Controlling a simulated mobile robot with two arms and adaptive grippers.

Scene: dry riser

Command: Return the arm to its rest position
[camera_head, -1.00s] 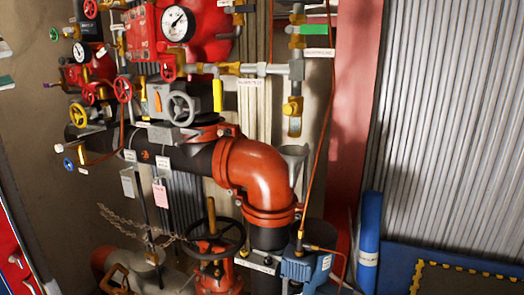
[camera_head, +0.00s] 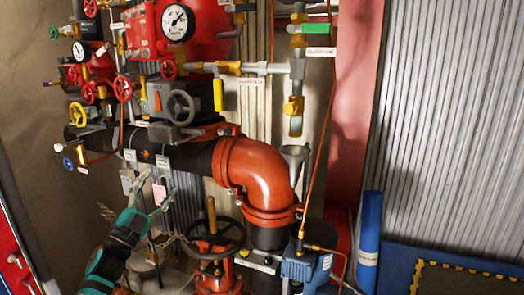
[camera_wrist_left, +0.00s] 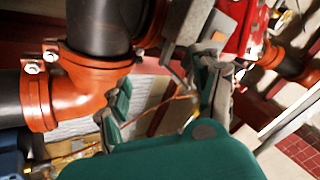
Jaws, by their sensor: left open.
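My left arm, teal and dark, comes in from the lower left in the head view. Its gripper (camera_head: 158,187) is open, with its fingers spread upward in front of the pink tag and the grey tag below the dark horizontal pipe (camera_head: 182,157). Nothing shows between the fingers. In the left wrist view the gripper (camera_wrist_left: 165,95) is also open and empty, with the orange pipe elbow (camera_wrist_left: 95,75) beyond it to the left. My right gripper is not in view.
The orange elbow (camera_head: 257,172) and a black handwheel (camera_head: 214,240) stand right of the gripper. Red valves and gauges (camera_head: 178,22) are above. A blue pump (camera_head: 305,266) and blue roll (camera_head: 369,235) stand further right.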

